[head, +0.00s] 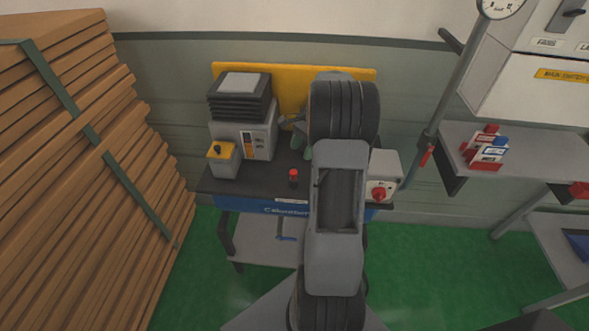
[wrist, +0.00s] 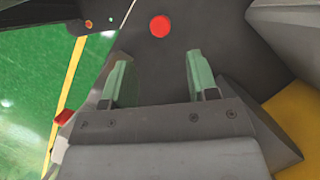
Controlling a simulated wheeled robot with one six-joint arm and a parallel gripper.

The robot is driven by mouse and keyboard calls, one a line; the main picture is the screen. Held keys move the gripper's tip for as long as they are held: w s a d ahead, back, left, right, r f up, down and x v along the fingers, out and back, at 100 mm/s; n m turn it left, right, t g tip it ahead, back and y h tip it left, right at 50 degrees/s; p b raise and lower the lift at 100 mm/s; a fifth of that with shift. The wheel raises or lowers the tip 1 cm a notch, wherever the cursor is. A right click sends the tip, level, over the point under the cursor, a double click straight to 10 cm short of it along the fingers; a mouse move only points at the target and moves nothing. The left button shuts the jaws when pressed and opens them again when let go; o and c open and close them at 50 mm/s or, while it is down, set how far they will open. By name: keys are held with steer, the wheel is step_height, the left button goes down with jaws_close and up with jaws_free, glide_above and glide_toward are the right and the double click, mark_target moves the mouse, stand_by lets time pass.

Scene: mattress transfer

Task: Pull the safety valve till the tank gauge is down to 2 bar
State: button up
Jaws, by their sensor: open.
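A small dark post with a red top (head: 293,174), perhaps the safety valve, stands at the front of the dark bench top. In the wrist view its red round top (wrist: 160,26) lies just beyond my fingertips, centred between them and apart from them. My gripper (wrist: 157,70) is open and empty, with two green fingers pointing at the red top. In the head view my arm hides most of the gripper. A round white gauge (head: 499,8) marked in bar is cut off at the top right edge; its reading cannot be told.
A grey machine (head: 243,139) stands on the bench left of the red-topped post. A grey box with a red rotary knob (head: 378,194) is right of my arm. Stacked boards (head: 80,190) fill the left. A shelf (head: 462,150) is at the right.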

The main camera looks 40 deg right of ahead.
mark_target(294, 172)
steer(key=x, duration=0.8)
steer(key=shift+f+p, duration=0.15)
steer(key=shift+p, duration=0.15)
steer(key=shift+c, duration=0.4)
jaws_close()
